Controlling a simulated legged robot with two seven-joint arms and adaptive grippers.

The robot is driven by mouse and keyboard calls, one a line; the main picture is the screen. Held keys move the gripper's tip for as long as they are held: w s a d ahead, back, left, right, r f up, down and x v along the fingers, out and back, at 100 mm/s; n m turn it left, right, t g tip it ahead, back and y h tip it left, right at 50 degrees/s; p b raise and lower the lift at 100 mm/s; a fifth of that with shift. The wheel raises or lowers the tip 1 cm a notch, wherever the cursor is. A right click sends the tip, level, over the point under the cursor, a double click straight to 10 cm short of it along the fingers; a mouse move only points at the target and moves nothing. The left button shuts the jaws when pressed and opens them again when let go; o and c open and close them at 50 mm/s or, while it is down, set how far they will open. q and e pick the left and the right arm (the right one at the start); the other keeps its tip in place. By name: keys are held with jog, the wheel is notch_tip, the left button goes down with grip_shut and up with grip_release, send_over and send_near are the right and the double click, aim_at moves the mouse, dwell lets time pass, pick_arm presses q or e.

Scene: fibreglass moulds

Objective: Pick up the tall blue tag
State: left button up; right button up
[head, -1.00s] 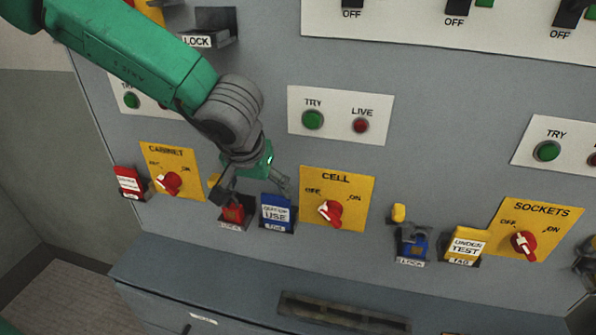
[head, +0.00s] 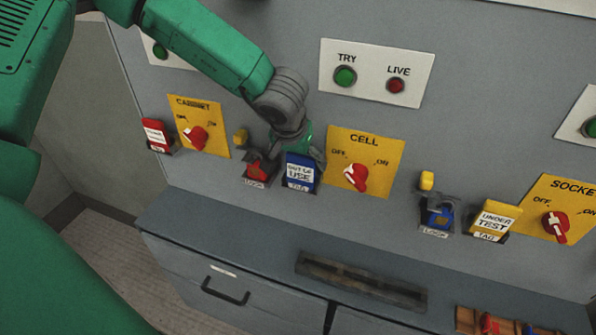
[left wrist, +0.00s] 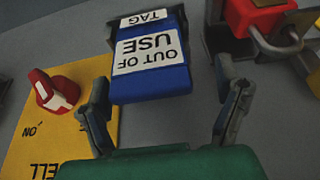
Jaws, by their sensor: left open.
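The tall blue tag (head: 301,174), with a white "OUT OF USE" label, stands upright in a dark holder on the grey panel, left of the CELL switch. My left gripper (head: 293,153) is open right at the top of the tag, and its body and fingers are partly hidden in the head view. In the left wrist view the tag (left wrist: 152,84) appears upside down between the two spread fingers of the gripper (left wrist: 164,84), with gaps showing on both sides. My right gripper is out of view.
A red padlock (head: 257,169) sits in a holder close left of the tag; it also shows in the left wrist view (left wrist: 258,14). The CELL switch (head: 356,177) is close right. A grey ledge (head: 230,230) runs below. A yellow tag (head: 494,219) stands farther right.

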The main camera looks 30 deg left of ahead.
pick_arm(q)
jog(key=shift+w+d+f, duration=0.2)
jog(key=shift+f, duration=0.2)
jog(key=shift+w+d+f, duration=0.15)
jog(key=shift+w+f, duration=0.05)
jog(key=shift+f, duration=0.15)
jog(key=shift+d+r, duration=0.1)
jog(key=shift+d, duration=0.15)
jog(key=shift+s, duration=0.1)
jog(key=c, duration=0.9)
jog(key=shift+a, duration=0.4)
jog(key=shift+c, duration=0.6)
